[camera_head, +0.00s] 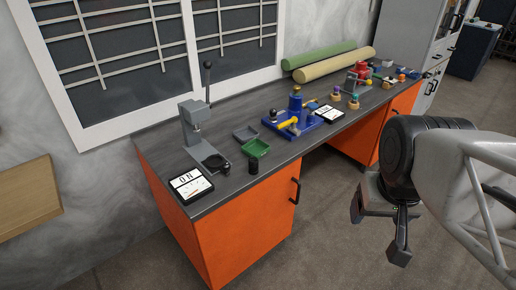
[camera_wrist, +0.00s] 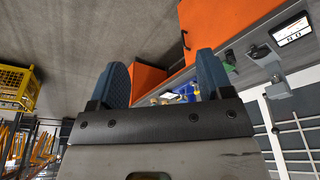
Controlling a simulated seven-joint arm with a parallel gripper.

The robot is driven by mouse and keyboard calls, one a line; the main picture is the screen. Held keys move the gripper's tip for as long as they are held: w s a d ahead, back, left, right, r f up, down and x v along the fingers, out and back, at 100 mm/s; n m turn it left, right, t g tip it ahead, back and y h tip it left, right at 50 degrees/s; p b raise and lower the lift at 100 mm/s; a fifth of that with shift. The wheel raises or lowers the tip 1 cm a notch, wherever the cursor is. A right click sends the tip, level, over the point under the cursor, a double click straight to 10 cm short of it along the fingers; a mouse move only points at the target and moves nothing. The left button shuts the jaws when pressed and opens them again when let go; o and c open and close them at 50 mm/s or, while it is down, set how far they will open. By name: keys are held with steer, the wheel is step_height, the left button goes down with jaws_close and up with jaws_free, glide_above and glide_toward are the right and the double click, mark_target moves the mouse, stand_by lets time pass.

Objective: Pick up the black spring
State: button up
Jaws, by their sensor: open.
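A small dark upright cylinder (camera_head: 253,166), which looks like the black spring, stands near the front edge of the workbench in the head view. It is just in front of the green tray (camera_head: 256,148) and right of the press (camera_head: 196,130). Its coils are too small to make out. My gripper (camera_head: 379,229) is open and empty, off the front of the bench at the right, well away from the cylinder. In the wrist view my gripper (camera_wrist: 165,80) shows two separated blue fingers with nothing between them. I cannot make out the spring there.
The dark benchtop (camera_head: 222,190) has orange cabinets below. A panel marked "NO" (camera_head: 190,185) lies at the near end. A grey tray (camera_head: 245,133) and a blue fixture (camera_head: 294,118) stand close by. Rolls (camera_head: 335,64) lie at the back. The floor in front is clear.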

steer(key=m+g, duration=0.3)
steer(key=m, duration=1.5)
glide_above(253, 160)
steer(key=f, duration=2.3)
steer(key=shift+s+d+f, duration=0.3)
steer(key=shift+s+d, duration=0.05)
steer(key=shift+s, duration=0.05)
steer(key=shift+w+a+f+m, duration=0.25)
steer(key=shift+a+f+m, duration=0.05)
steer(key=shift+f, duration=0.15)
